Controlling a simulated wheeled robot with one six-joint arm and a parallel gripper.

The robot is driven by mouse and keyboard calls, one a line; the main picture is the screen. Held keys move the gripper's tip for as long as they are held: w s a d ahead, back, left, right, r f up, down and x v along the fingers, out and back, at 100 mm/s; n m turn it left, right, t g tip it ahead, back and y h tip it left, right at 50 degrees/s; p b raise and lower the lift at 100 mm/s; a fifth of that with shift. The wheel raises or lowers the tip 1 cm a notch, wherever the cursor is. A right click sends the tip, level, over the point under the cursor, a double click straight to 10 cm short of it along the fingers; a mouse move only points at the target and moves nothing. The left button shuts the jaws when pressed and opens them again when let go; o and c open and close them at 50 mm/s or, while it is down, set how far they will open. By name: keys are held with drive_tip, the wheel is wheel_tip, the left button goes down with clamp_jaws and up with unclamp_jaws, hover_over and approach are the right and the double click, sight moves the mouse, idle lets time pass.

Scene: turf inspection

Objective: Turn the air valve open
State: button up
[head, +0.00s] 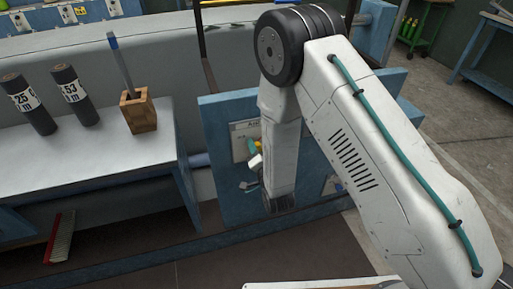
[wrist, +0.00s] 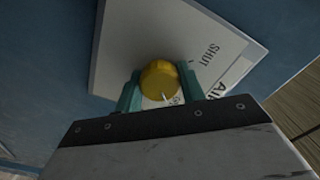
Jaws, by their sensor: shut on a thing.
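The air valve has a round yellow knob (wrist: 158,74) in front of a white label plate (wrist: 120,62) lettered "SHUT" and partly visible "AIR". A pale pointer line shows at the knob's lower edge, angled toward the lower right in the wrist view. My gripper (wrist: 160,92) has its two teal fingers on either side of the knob and is shut on it. In the head view, the plate (head: 239,148) is on a blue panel (head: 216,135), and my arm hides most of the valve. The full dial lettering is partly hidden by the knob and fingers.
Left of the panel is a grey-topped bench (head: 105,150) with two dark cylinders (head: 28,103) and a wooden block (head: 138,110) holding a tool. A red-and-white brush (head: 61,238) is below. Another small plate (head: 333,185) is on the panel, right of my arm.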

drive_tip(key=shift+r, duration=0.1)
drive_tip(key=o, duration=1)
drive_tip(key=v, duration=0.7)
drive_tip(key=shift+s+d, duration=0.1)
drive_tip(key=shift+s, duration=0.3)
